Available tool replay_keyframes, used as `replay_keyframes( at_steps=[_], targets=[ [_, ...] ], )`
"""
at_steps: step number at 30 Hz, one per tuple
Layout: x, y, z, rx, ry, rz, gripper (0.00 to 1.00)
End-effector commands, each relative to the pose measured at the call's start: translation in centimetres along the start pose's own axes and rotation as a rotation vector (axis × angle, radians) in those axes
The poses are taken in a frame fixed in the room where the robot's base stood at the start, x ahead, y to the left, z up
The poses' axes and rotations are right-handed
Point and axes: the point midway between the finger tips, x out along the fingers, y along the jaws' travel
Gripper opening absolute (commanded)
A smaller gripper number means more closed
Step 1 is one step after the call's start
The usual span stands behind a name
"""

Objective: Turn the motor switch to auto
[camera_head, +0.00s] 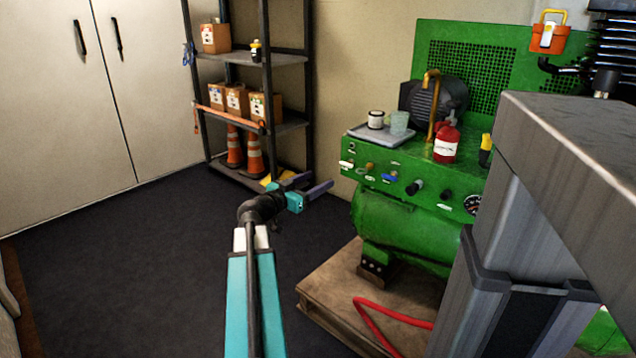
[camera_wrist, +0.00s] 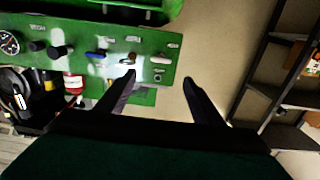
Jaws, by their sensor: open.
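The green machine's control panel (camera_head: 430,185) carries a row of controls; it also shows, turned over, in the wrist view (camera_wrist: 80,70). They include a brass-coloured control (camera_head: 369,167), a blue-handled one (camera_head: 388,177), and black knobs (camera_head: 414,187). The labels are too small to read, so I cannot tell which is the motor switch. My gripper (camera_head: 312,184) is open and empty, left of the panel and apart from it. In the wrist view, my gripper (camera_wrist: 159,77) has one fingertip overlapping the panel near the brass control (camera_wrist: 128,60) and the other over the wall.
A pressure gauge (camera_head: 473,203) sits at the panel's right end. A tray (camera_head: 385,140) with a white tub and a cup, and a red bottle (camera_head: 446,145), stand above the panel. A red hose (camera_head: 375,325) lies on the pallet (camera_head: 325,290). Shelving (camera_head: 285,125) stands behind. The left floor is clear.

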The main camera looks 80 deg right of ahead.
Motion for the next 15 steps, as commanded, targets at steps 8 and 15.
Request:
replay_keyframes(
  at_steps=[8,15],
  targets=[
    [-1.3,0.1,0.1,0.000,0.001,-0.001,0.61],
    [-2.4,0.1,0.1,0.000,0.001,-0.001,0.61]
  ],
)
